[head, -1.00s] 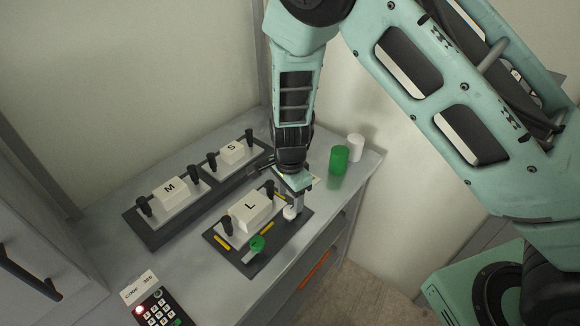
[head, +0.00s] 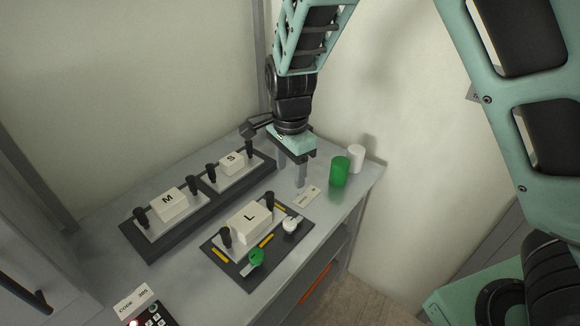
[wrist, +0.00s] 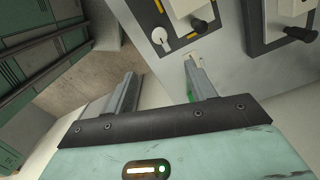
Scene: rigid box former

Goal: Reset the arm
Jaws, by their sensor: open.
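My gripper (head: 291,172) is open and empty. It hangs above the back right part of the grey bench, behind the L plate and left of the green cylinder. In the wrist view its two fingers (wrist: 160,88) stand well apart with nothing between them. The L block (head: 250,221) sits on its dark plate with a black handle at each end. A white knob (head: 291,225) and a green knob (head: 256,258) are on the front side of that plate. The white knob also shows in the wrist view (wrist: 160,36).
The M block (head: 169,204) and S block (head: 232,163) sit on a dark base at the back left. A green cylinder (head: 339,171) and a white cylinder (head: 356,158) stand at the right. A small label (head: 306,197) lies near them. A keypad (head: 156,316) is at the front.

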